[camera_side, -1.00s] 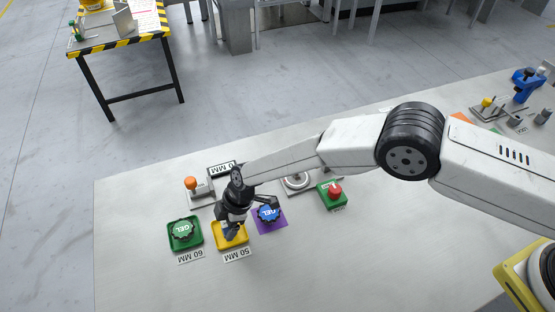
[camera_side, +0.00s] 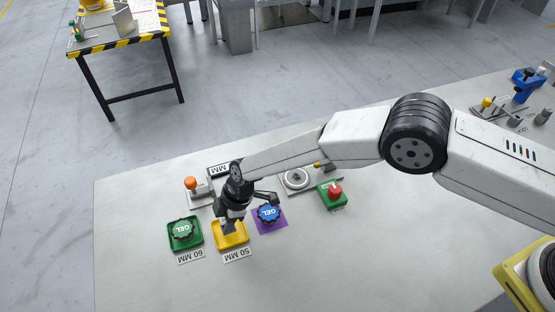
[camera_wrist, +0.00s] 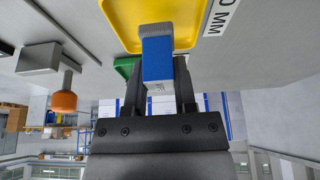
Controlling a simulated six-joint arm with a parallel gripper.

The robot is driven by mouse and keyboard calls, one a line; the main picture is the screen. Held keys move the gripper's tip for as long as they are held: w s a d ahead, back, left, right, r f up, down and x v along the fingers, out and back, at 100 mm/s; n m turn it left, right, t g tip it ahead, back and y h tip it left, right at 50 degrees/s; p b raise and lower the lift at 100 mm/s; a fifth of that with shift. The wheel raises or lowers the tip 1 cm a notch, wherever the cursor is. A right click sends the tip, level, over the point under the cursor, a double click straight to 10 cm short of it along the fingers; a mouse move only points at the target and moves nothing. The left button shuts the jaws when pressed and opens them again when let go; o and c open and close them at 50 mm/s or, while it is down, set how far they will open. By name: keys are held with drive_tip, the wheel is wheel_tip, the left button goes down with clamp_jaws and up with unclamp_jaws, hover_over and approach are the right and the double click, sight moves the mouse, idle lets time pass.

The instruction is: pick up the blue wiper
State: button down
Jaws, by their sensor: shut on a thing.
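The blue wiper (camera_wrist: 157,62) is a small blue block with a grey textured end, seen in the wrist view. My gripper (camera_wrist: 158,78) is shut on it, one dark finger on each side. In the side view my gripper (camera_side: 230,222) is over the yellow tray (camera_side: 240,241). The wiper is too small and hidden there to make out. The yellow tray also shows in the wrist view (camera_wrist: 185,30), beyond the wiper's grey end. I cannot tell whether the wiper touches it.
A purple mat (camera_side: 274,228) with a blue gel knob (camera_side: 268,213) is close on the right. An orange-knobbed lever (camera_side: 191,184) stands behind. A red button (camera_side: 335,189) sits further right. The front table is clear.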

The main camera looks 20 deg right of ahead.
drive_tip(key=shift+s+r, duration=0.1)
drive_tip(key=shift+r, duration=0.85)
drive_tip(key=s+d+r, duration=0.9)
drive_tip(key=s, duration=0.1)
drive_tip(key=shift+s+r, duration=0.25)
drive_tip(key=shift+s, duration=0.05)
